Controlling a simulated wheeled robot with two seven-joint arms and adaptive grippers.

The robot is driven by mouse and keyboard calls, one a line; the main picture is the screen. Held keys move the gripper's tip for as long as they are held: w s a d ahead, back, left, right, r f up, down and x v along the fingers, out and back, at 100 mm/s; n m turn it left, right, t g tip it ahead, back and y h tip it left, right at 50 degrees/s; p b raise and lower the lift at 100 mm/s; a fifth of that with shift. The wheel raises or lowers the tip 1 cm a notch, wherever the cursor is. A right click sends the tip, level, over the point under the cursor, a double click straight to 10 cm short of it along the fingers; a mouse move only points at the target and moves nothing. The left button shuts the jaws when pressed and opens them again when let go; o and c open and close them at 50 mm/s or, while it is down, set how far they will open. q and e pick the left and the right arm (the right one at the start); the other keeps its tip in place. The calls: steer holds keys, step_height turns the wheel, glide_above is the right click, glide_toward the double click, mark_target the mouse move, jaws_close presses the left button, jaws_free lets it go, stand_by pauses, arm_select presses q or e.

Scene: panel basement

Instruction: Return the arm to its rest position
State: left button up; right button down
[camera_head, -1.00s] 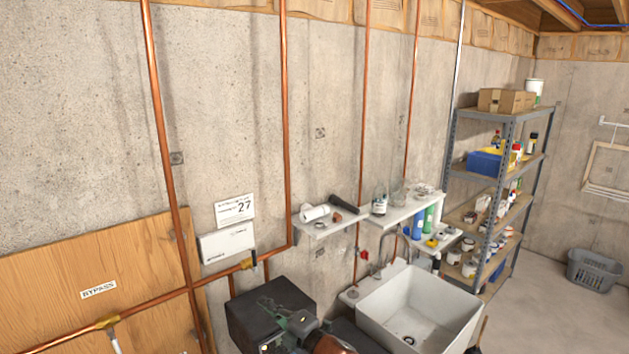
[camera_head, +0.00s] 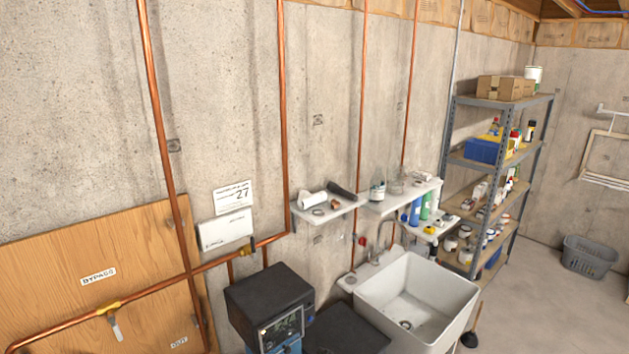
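Neither of my arms nor grippers shows in the head view. A black box-shaped device (camera_head: 268,296) with a small lit display on its front stands at the bottom centre, left of the white sink (camera_head: 432,302). Its lower part is cut off by the picture's edge.
A small wall shelf (camera_head: 328,209) holds several items above the device. A metal rack (camera_head: 500,170) stands right. A grey basket (camera_head: 589,257) rests on open floor.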

steer(key=s+d+f+m+g+h, duration=0.25)
steer(key=s+d+f+m, duration=0.25)
steer(key=s+d+f, duration=0.4)
steer(key=s+d+f+m+g+h, duration=0.2)
steer(key=s+d+f+m+h, duration=0.15)
steer(key=s+d+f, duration=0.55)
steer(key=s+d+f+m+g+h, duration=0.1)
steer(key=s+d+m+g, duration=0.15)
steer(key=s+d, duration=0.65)
steer(key=s+d+f+m+g+h, duration=0.15)
steer(key=s+d+m, duration=0.3)
steer(key=s, duration=0.95)
step_height(320, 180, down, 40)
steer(key=n+g+y+b, duration=0.1)
steer(key=g+b, duration=0.1)
steer(key=b, duration=0.9)
arm_select(q)
step_height(320, 180, down, 19)
steer(key=b, duration=0.8)
steer(key=shift+w, duration=0.15)
arm_select(e)
steer(key=s+f, duration=1)
steer(key=f, duration=0.3)
steer(key=s+f, duration=1)
steer(key=f, duration=0.3)
steer(key=shift+s+a+f+n+g, duration=0.25)
steer(key=shift+f+n+g, duration=0.1)
steer(key=shift+g, duration=0.1)
